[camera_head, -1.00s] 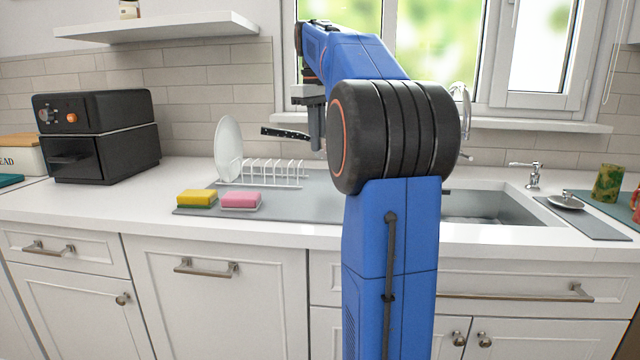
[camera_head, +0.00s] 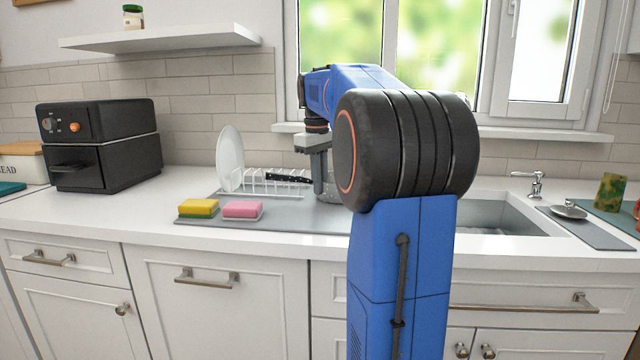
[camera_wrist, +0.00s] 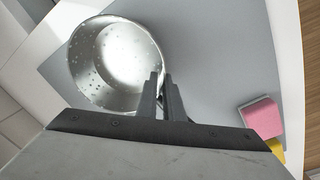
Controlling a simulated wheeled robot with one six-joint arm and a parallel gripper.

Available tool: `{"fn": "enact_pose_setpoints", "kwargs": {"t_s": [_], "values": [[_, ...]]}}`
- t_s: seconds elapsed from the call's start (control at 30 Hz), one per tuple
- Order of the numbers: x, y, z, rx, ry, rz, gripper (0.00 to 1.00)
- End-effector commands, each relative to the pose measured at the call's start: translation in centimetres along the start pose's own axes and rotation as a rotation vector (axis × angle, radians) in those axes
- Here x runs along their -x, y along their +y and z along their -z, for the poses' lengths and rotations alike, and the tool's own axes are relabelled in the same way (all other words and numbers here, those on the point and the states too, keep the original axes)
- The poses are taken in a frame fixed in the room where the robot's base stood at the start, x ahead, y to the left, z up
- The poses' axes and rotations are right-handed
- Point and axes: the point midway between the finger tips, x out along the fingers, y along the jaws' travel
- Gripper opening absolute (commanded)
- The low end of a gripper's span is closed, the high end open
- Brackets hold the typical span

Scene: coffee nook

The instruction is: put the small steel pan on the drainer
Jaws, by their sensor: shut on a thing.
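The small steel pan (camera_wrist: 112,62), shiny with droplets inside, is in the wrist view. In the head view its black handle (camera_head: 288,178) points left, in front of or over the white rack, and its body is mostly hidden by my arm. My gripper (camera_head: 322,190) is shut on the pan; in the wrist view its fingers (camera_wrist: 161,82) meet at the pan's edge. The grey drainer mat (camera_wrist: 215,50) lies under the pan; it also shows in the head view (camera_head: 300,217). I cannot tell if the pan touches it.
A white rack (camera_head: 255,184) with a white plate (camera_head: 230,158) stands on the mat's left part. Yellow (camera_head: 198,208) and pink (camera_head: 243,209) sponges lie at its front left. The sink (camera_head: 495,217) is to the right. A black oven (camera_head: 98,145) stands far left.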

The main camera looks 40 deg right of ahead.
Motion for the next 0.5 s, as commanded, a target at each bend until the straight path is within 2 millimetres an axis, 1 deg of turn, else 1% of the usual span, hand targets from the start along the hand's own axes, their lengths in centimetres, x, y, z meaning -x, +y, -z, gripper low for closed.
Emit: {"fn": "enact_pose_setpoints", "kwargs": {"t_s": [0.2, 0.3, 0.5], "values": [[-0.12, -0.01, -0.01, 0.000, 0.000, 0.000, 0.00], [-0.18, -0.01, 0.00, 0.000, 0.000, 0.000, 0.26], [-0.16, -0.01, 0.01, 0.000, 0.000, 0.000, 0.26]]}}
